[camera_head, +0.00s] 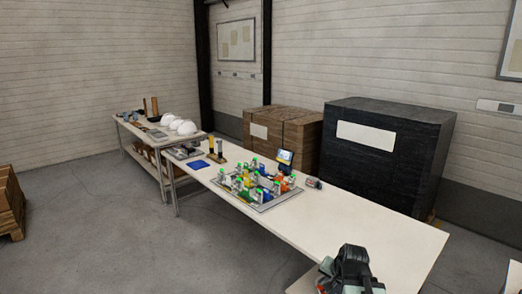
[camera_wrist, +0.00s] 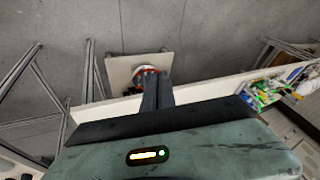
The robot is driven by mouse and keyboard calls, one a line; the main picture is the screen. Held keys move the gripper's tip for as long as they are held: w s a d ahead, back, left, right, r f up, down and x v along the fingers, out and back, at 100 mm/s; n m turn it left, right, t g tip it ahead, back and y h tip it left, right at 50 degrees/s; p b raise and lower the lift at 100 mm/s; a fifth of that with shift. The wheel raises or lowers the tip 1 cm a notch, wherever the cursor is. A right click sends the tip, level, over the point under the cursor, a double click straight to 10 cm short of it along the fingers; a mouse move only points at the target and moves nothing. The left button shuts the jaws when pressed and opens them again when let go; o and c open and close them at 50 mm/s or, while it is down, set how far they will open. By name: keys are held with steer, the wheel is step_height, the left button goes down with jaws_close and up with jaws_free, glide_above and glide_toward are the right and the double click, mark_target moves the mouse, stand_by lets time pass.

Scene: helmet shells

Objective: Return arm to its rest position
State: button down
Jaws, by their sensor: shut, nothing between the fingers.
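My gripper shows in the wrist view (camera_wrist: 158,80), with its dark fingers together and nothing seen between them. Its teal housing fills the bottom of that view. In the head view, dark and teal parts of my arm show at the bottom right, by the near end of the long table (camera_head: 385,235); the fingertips cannot be made out there. White helmet shells (camera_head: 183,127) sit on the far table at the left, well away from my arm.
A grey tray (camera_head: 262,206) with several colourful items lies mid-table. A blue sheet (camera_head: 198,164) lies beyond it. A black wrapped block (camera_head: 385,155) and a brown crate stack (camera_head: 282,138) stand behind the table.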

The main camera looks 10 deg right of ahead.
steer(key=s+a+f+n+g, duration=0.2)
steer(key=a+n, duration=0.2)
steer(key=a, duration=0.8)
steer(key=s+a+n+g, duration=0.2)
steer(key=s+n+g, duration=0.1)
steer(key=s, duration=0.4)
steer(key=shift+f, duration=0.45)
steer(key=shift+d, duration=0.15)
